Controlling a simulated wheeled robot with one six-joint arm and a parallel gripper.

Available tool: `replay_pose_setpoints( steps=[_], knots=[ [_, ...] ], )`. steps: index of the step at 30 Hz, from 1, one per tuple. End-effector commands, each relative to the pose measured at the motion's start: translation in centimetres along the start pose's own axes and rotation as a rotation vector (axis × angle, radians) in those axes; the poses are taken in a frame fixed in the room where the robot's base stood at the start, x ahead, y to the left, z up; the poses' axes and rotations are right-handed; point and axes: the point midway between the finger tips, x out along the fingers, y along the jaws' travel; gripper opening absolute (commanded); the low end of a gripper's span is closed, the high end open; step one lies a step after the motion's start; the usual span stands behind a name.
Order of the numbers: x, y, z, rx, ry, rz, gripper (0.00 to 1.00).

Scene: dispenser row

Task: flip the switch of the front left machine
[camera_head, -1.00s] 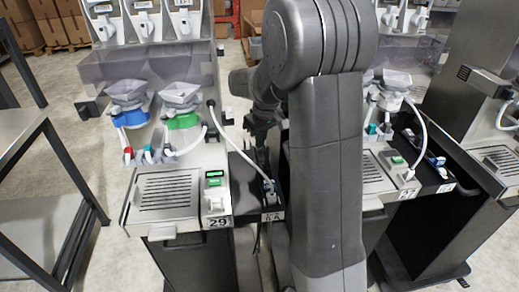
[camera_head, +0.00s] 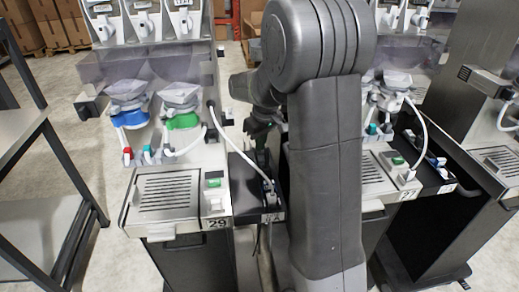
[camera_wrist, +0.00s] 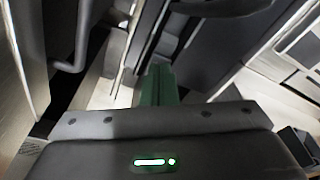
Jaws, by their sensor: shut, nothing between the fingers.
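The front left machine (camera_head: 180,222), labelled 29, stands at the left in the head view, with a slotted drip tray on its top. A small panel to the right of the tray carries a dull green display (camera_head: 213,183) and a white switch (camera_head: 216,203) below it. My gripper (camera_head: 262,157) is to the right of this panel and behind it, beside the white hose, partly hidden by my arm. Its green fingers are together and empty in the wrist view (camera_wrist: 158,86). The switch cannot be made out in the wrist view.
A white hose (camera_head: 238,150) curves down to a dark side shelf (camera_head: 245,190) right of the panel, close to my gripper. Another machine (camera_head: 370,180) stands to the right behind my arm. A metal table (camera_head: 25,130) is at the far left.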

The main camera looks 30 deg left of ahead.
Motion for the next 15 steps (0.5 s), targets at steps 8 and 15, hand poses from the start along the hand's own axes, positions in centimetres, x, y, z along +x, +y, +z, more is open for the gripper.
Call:
replay_pose_setpoints(
  steps=[8, 15],
  knots=[
    [-2.5, 0.0, -0.4, 0.000, 0.002, 0.001, 0.00],
    [-4.4, 0.0, -0.7, 0.000, 0.002, 0.001, 0.00]
  ],
)
